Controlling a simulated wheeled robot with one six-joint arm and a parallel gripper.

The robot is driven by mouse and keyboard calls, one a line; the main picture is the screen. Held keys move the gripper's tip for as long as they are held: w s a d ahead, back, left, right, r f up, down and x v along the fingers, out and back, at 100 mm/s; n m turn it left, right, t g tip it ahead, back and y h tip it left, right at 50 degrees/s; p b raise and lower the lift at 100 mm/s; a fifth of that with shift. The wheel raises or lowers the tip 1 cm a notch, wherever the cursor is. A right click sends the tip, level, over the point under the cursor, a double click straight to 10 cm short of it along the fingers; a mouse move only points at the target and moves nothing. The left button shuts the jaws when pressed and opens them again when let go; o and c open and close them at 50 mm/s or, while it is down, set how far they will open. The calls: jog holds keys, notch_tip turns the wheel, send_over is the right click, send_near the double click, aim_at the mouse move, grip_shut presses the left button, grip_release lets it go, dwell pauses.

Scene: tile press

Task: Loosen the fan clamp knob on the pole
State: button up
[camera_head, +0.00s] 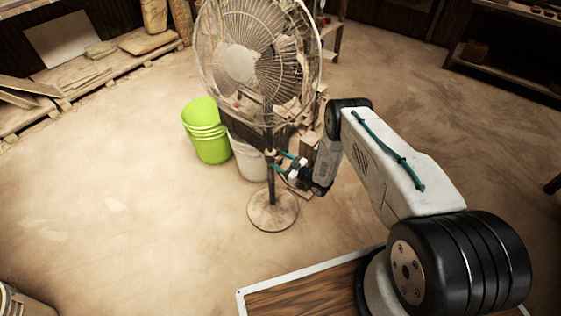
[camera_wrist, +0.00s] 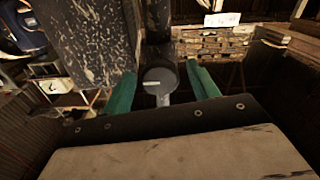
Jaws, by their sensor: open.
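The pedestal fan (camera_head: 262,65) stands upright on the floor on a round base (camera_head: 272,210), with a dark pole (camera_head: 271,190) between. The clamp knob (camera_wrist: 160,82) is a dark round disc with a pale mark, on the dark pole (camera_wrist: 155,30) in the wrist view. My gripper (camera_head: 278,162) is at the pole just below the fan head, reaching in from the right. In the wrist view its two green fingers (camera_wrist: 162,86) are apart, one on each side of the knob. I cannot tell whether either finger touches it. The knob is too small to make out in the head view.
Lime green buckets (camera_head: 206,130) and a white bucket (camera_head: 248,158) stand behind the fan. Wooden boxes (camera_head: 310,150) are behind my gripper. Shelves (camera_head: 510,50) line the back right.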

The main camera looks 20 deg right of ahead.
jog(key=shift+w+a, duration=0.15)
jog(key=shift+c, duration=0.3)
jog(key=c, duration=0.9)
jog(key=shift+n, duration=1.5)
jog(key=shift+c, duration=0.2)
jog(key=o, duration=1)
